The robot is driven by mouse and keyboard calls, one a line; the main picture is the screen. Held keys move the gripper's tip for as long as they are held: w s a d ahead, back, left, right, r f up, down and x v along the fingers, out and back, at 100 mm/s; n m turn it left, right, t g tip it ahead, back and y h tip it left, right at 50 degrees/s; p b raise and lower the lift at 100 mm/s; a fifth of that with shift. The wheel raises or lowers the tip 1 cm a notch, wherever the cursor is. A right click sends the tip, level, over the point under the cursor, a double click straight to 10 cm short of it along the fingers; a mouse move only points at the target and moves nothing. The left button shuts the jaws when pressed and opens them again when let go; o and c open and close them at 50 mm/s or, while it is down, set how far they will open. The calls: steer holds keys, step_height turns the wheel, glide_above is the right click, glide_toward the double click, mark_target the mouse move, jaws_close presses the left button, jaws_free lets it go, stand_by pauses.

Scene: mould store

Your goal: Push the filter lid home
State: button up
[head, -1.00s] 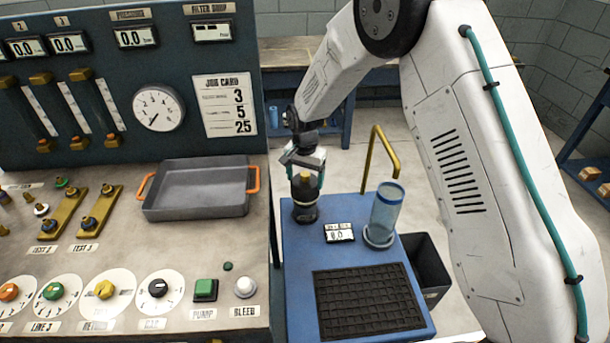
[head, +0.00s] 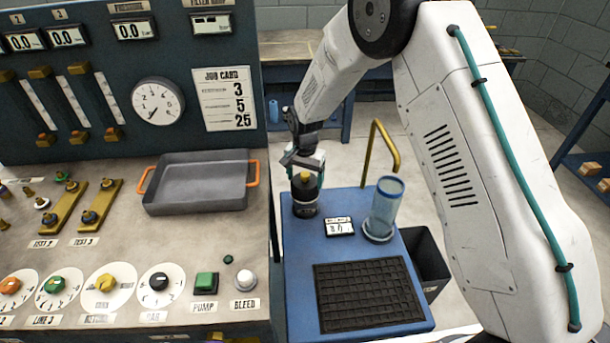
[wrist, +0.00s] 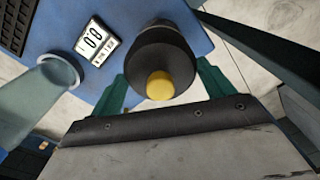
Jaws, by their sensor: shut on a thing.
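The filter lid (head: 305,187) is a black round piece with a yellow knob on top. It sits on the dark filter housing (head: 304,210) at the back left corner of the blue bench. My gripper (head: 304,168) is over it from above and shut on it. In the wrist view the black lid (wrist: 162,45) and its yellow knob (wrist: 160,85) show between my green fingers (wrist: 163,88). The lid looks upright. The seam between lid and housing is too small to tell whether it is fully closed.
The blue bench (head: 300,260) also holds a small digital readout (head: 339,227), a clear blue cylinder (head: 384,208), a bent brass pipe (head: 388,145) and a black grid mat (head: 370,295). The control panel with a grey tray (head: 200,187) stands to the left. A dark bin (head: 427,262) is at right.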

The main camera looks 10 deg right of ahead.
steer(key=shift+f, duration=0.85)
stand_by(1.7)
steer(key=o, duration=1.1)
steer(key=shift+f, duration=0.1)
steer(key=shift+r, duration=3.95)
steer(key=s, duration=0.1)
steer(key=s+n+g, duration=0.1)
steer(key=s+d+f+n, duration=0.1)
steer(key=shift+s+d, duration=0.1)
steer(key=shift+s, duration=0.2)
steer(key=s+d+r+n, duration=0.1)
steer(key=s+d+r, duration=0.5)
steer(key=s+r, duration=0.3)
steer(key=s+d+r+n+t, duration=0.1)
steer(key=s+d+r, duration=0.5)
steer(key=s, duration=1)
steer(key=s+d+r+n+t, duration=0.1)
steer(key=s+d+r, duration=0.5)
steer(key=s+r, duration=0.6)
steer(key=shift+s+r+n, duration=0.3)
steer(key=shift+s+n, duration=0.05)
steer(key=shift+n, duration=0.15)
